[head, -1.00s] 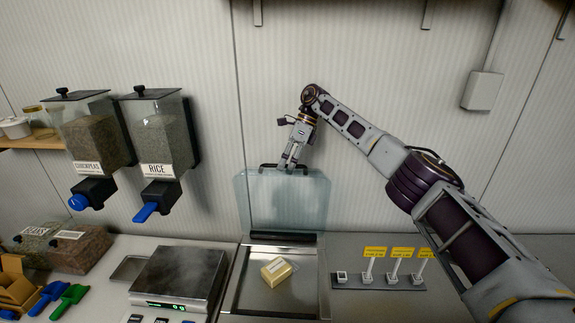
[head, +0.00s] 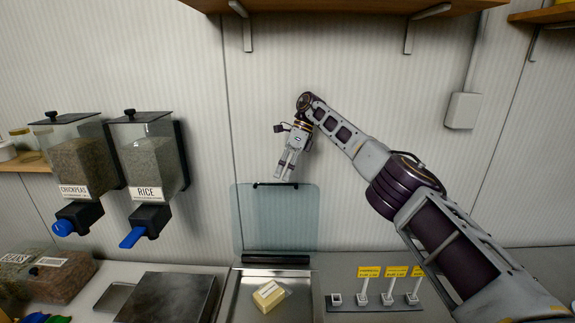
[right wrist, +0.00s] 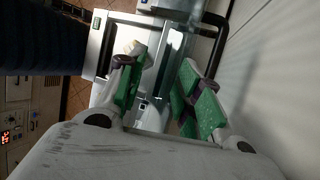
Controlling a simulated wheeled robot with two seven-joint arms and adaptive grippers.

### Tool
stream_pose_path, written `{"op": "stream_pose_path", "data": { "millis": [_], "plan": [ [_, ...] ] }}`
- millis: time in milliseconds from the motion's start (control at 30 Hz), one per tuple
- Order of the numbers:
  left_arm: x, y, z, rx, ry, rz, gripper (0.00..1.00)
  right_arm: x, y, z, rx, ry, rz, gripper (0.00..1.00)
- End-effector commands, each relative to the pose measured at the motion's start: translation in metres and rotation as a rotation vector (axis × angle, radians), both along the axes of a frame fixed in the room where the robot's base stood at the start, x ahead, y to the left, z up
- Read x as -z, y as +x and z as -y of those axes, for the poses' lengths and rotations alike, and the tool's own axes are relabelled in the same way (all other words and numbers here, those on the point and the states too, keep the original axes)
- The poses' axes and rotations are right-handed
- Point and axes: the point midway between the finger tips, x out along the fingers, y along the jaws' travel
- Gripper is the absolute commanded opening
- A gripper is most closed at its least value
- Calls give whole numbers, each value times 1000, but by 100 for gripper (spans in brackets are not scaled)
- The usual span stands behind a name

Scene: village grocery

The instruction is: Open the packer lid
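The packer lid (head: 270,215) is a clear, bluish panel. It stands raised at the back of the packer tray (head: 234,296), in front of the wall. A thin black handle (head: 262,184) runs along its top edge. My right gripper (head: 284,178) points down just above the handle, and its fingers look clear of it. A yellow-wrapped block (head: 269,296) lies on the tray. My left gripper is not in view.
Chickpea (head: 82,165) and rice (head: 153,160) dispensers hang at left. A scale (head: 168,297) stands left of the tray. A rack with white pieces and yellow labels (head: 374,303) is at right. A shelf (head: 330,5) is above.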

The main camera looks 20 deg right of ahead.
Motion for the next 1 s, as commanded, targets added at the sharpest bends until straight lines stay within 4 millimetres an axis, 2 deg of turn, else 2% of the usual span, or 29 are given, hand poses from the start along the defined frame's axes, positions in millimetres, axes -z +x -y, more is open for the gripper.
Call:
{"op": "stream_pose_path", "data": {
  "millis": [1000],
  "plan": [
    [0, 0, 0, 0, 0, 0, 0, -22, 4, 13, 0, -2, -1, 35]
  ]
}}
